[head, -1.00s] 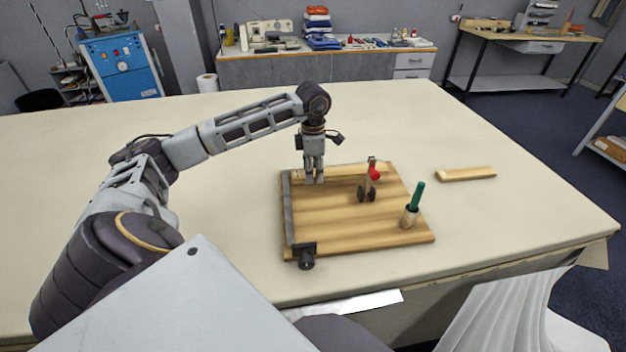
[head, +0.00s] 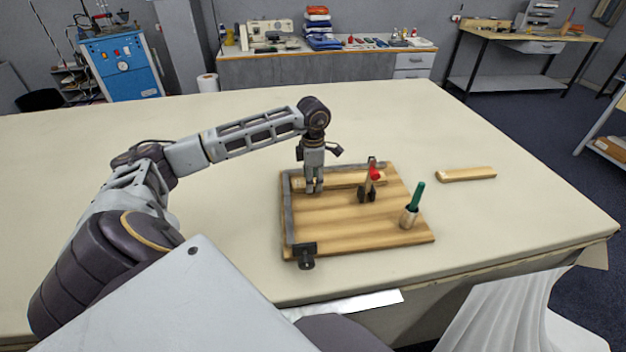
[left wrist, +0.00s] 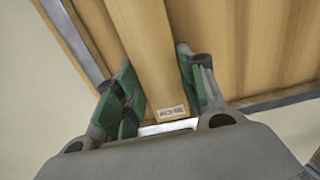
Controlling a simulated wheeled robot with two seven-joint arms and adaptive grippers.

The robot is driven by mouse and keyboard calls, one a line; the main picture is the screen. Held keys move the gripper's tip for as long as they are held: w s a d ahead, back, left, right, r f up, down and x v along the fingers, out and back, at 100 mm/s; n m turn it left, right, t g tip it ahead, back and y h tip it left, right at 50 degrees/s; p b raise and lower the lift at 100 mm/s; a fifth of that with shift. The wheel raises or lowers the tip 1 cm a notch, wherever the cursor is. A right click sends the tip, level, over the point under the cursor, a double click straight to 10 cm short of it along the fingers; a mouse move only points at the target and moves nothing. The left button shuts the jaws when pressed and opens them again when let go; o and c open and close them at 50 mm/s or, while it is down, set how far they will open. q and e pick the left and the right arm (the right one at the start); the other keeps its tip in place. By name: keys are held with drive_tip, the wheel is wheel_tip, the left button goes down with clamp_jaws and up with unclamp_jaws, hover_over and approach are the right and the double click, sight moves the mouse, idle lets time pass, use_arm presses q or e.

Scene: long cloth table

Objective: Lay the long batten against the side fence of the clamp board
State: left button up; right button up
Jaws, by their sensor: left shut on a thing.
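My left gripper (head: 314,188) points down at the back left of the clamp board (head: 340,225) and is shut on the long pale batten (head: 350,180). The batten lies lengthwise along the board's back edge, at or just above its surface. In the left wrist view the batten (left wrist: 140,45) runs between the green finger pads, its labelled end near the palm. A grey fence (head: 289,215) runs along the board's left side and another grey strip (head: 345,168) along the back. A strip of bare board shows between batten and back strip. My right gripper is not in view.
A red-tipped clamp (head: 371,181) stands on the board near the batten's right end. A green-handled tool stands in a wooden cup (head: 409,217) at the right. A black clamp (head: 304,253) sits at the near left corner. A shorter wood piece (head: 466,174) lies on the table right of the board.

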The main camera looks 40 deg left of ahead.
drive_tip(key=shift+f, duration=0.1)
use_arm(q)
drive_tip(key=o, duration=0.8)
drive_tip(key=shift+o, duration=1.5)
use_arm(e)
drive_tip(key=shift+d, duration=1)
use_arm(q)
drive_tip(key=shift+r, duration=0.1)
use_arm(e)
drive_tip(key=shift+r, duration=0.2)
